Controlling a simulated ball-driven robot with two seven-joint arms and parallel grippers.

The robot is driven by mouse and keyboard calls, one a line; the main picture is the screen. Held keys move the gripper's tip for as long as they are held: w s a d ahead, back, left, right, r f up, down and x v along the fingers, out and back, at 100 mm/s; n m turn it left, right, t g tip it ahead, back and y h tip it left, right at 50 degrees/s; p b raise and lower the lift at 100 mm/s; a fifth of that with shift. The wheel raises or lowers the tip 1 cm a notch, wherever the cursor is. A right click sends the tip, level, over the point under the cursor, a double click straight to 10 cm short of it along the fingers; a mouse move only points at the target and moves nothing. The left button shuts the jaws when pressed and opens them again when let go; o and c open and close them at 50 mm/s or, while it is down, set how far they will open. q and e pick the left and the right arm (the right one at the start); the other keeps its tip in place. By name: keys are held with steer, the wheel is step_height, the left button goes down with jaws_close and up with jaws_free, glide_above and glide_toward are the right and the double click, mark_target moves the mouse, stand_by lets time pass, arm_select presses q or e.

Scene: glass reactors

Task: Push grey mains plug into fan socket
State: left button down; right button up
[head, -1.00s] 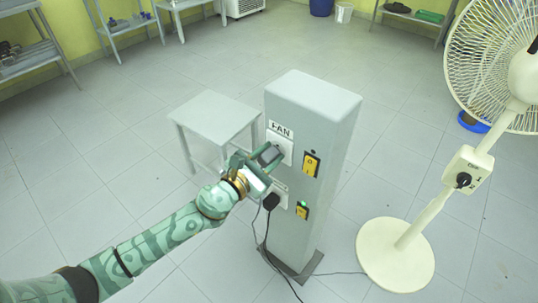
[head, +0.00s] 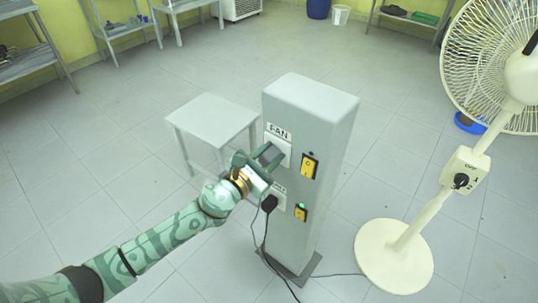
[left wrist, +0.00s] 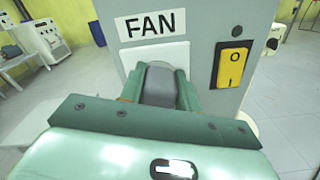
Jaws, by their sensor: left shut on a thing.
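My left gripper (head: 266,160) is at the upper white socket plate (head: 278,148), under the FAN label (head: 279,130) on the grey pillar (head: 318,115). It is shut on the grey mains plug (left wrist: 158,85), which shows between the fingers in the left wrist view. The plug sits against or just in front of the white FAN socket plate (left wrist: 150,55). Its pins and the socket holes are hidden, so I cannot tell whether they are engaged. In the head view the fingers largely hide the plug. My right gripper is not in view.
A black plug (head: 269,203) with a cable is in the lower socket, below my gripper. A small table (head: 212,118) stands behind left, a cream fan (head: 396,255) at right.

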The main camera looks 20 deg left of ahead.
arm_select(q)
steer(key=shift+r, duration=0.1)
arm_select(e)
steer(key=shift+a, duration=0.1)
arm_select(q)
steer(key=shift+w+r, duration=0.1)
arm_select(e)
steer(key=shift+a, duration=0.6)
arm_select(q)
steer(key=shift+r, duration=0.15)
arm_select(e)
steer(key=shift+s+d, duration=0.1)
